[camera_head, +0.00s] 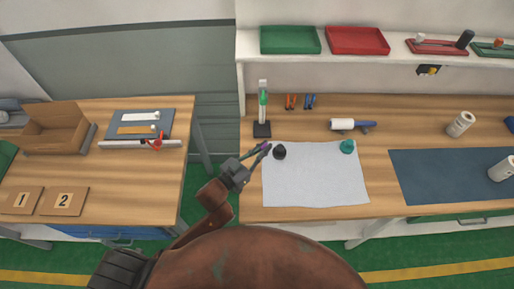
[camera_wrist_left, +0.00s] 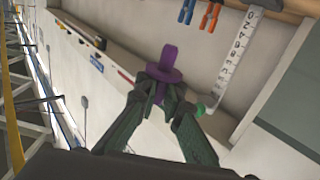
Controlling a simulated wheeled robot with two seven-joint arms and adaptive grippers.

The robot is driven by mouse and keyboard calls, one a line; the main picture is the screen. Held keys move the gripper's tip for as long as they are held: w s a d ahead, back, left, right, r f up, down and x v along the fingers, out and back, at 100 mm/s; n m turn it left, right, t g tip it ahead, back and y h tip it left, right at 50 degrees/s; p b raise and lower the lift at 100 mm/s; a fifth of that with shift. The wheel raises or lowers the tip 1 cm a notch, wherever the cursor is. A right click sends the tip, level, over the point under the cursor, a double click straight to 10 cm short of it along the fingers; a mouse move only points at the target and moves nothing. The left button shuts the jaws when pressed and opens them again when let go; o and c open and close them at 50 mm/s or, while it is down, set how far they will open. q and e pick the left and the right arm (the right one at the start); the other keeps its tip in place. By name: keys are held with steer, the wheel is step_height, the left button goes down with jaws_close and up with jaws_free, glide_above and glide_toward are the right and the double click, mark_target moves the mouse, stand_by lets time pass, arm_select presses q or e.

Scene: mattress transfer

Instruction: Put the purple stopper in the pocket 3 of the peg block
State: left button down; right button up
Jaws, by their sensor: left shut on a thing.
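The purple stopper (camera_wrist_left: 169,57) is held between the fingertips of my left gripper (camera_wrist_left: 160,92) in the left wrist view; its wide collar and upper stem stick out beyond the fingers, and its lower part is hidden by them. In the head view my left gripper (camera_head: 252,160) is over the near-left part of the right bench, and a small bit of the purple stopper (camera_head: 266,147) shows at its tip, close to a black stopper-like piece (camera_head: 280,152). I cannot pick out the peg block or its pocket 3 with certainty. My right gripper is not in view.
A pale mat (camera_head: 315,182) carries the black piece and a teal piece (camera_head: 347,147). A stand with a green part (camera_head: 262,128) rises behind the gripper. A white-and-blue tool (camera_head: 345,125) lies behind the mat. A dark blue mat (camera_head: 440,178) lies to the right. A gap separates the benches.

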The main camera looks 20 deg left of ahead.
arm_select(q)
steer(key=w+a+f, duration=0.2)
steer(key=w+a+f+b, duration=0.1)
steer(key=w+f, duration=0.1)
steer(key=f, duration=0.1)
steer(key=w+a+f, duration=0.1)
steer(key=a+f, duration=0.1)
steer(key=shift+w+a+f, duration=0.15)
steer(key=shift+w+a, duration=0.15)
steer(key=shift+w, duration=0.1)
steer(key=shift+f+b, duration=0.35)
steer(key=shift+f, duration=1.15)
steer(key=shift+f, duration=0.2)
steer(key=c, duration=2.1)
jaws_free()
